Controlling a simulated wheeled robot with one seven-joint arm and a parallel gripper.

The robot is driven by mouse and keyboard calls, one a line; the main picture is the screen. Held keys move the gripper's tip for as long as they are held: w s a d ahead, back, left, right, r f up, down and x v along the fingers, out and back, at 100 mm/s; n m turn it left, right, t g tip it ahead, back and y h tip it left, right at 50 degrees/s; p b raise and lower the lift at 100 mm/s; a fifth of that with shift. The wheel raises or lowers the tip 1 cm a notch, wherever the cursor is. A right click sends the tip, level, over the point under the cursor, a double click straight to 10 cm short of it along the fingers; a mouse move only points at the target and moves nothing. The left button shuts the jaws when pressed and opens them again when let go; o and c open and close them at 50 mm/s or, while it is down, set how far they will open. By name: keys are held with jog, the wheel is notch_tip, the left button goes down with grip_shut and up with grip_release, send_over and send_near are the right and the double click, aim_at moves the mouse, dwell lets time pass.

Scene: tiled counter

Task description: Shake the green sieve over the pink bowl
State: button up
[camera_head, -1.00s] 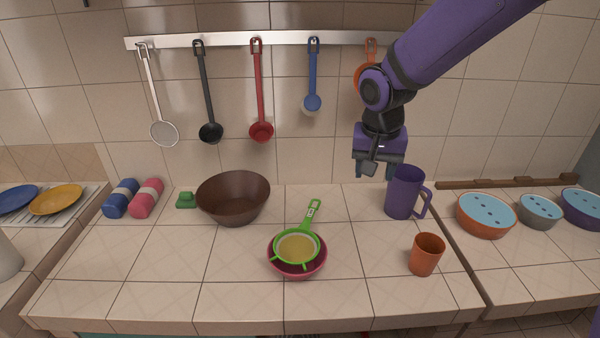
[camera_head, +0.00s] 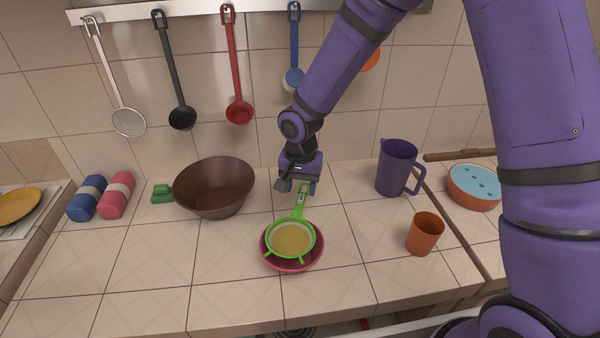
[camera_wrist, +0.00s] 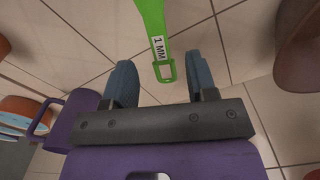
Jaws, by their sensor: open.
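The green sieve (camera_head: 291,239) rests in the pink bowl (camera_head: 291,264) on the counter, with something yellowish in its mesh. Its green handle points back and up toward the wall. My gripper (camera_head: 299,187) is open and empty at the handle's far end. In the wrist view the sieve handle (camera_wrist: 152,28), with a "1 MM" label and a hanging loop, reaches between the two open fingers of my gripper (camera_wrist: 163,85). I cannot tell whether a finger touches the handle. The bowl is outside the wrist view.
A brown bowl (camera_head: 214,190) stands left of the sieve. A purple jug (camera_head: 396,168) and an orange cup (camera_head: 424,235) stand to the right. Ladles hang from a wall rail (camera_head: 200,10) behind. The counter front is clear.

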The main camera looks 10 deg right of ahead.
aim_at(301, 200)
jog(key=shift+f, duration=2.95)
grip_shut()
jog(key=s+d+r+m, duration=0.3)
jog(key=d+r+m, duration=0.1)
jog(key=shift+s+m, duration=0.3)
